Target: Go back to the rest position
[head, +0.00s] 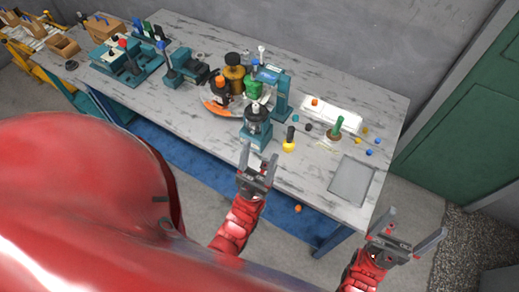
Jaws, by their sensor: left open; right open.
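My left gripper (259,160) is open and empty at the front edge of the grey workbench (190,125), just in front of a teal and black press-like fixture (257,135). A small gap seems to lie between its fingertips and the fixture. My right gripper (415,226) is open and empty, off the bench's front right corner, over the floor. Both forearms are red and come up from the bottom of the picture. No part is between either pair of fingers.
A teal stand (283,92) and an orange part (215,108) stand mid-bench. A yellow-based tool (289,142), a green-handled tool (335,128), a white tray (335,110) and a grey plate (351,181) lie at the right. A green door (450,130) is beyond.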

